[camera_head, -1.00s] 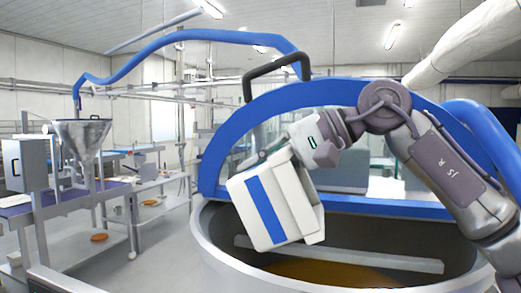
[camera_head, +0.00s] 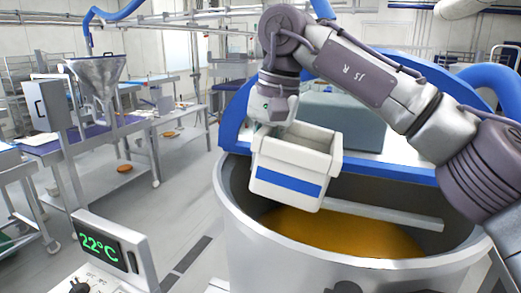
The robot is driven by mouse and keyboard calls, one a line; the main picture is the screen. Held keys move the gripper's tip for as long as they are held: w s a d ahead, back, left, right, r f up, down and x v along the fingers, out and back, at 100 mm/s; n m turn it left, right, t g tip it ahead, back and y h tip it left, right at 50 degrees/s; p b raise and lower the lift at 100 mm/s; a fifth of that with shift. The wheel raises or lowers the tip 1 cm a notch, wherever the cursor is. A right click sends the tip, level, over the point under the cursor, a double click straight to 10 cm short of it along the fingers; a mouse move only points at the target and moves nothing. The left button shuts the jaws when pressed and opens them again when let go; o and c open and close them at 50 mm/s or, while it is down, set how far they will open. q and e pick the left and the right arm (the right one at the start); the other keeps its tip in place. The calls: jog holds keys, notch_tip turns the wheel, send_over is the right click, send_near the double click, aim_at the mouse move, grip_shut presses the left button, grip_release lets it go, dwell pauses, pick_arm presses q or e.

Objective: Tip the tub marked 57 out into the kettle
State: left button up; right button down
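The tub (camera_head: 287,178) is a white box with a blue stripe, and no number can be read on it. It hangs over the kettle's opening, near upright with a slight tilt, its open top showing pale inner walls. My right gripper (camera_head: 274,116) is at its back left rim and is shut on it; the fingertips are mostly hidden. The kettle (camera_head: 330,262) is a large round grey vessel with an orange-brown mass (camera_head: 345,232) inside. My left gripper is out of view.
A grey bar (camera_head: 385,213) crosses the kettle's opening. A raised blue-edged lid (camera_head: 236,118) stands behind it. A panel reading 22°C (camera_head: 100,246) is at front left. A hopper (camera_head: 97,72) and worktables stand at left, with open floor between.

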jog(key=shift+s+d+r+g+h, duration=0.15)
jog(key=shift+g+h, duration=0.15)
jog(key=shift+h, duration=0.7)
jog(key=shift+s+d, duration=0.15)
jog(key=shift+s, duration=0.05)
jog(key=s+a+b, duration=0.2)
jog(key=s+a, duration=0.3)
jog(key=s, duration=0.7)
jog(key=shift+s, duration=0.3)
notch_tip(320, 180, up, 7)
jog(key=p, duration=0.2)
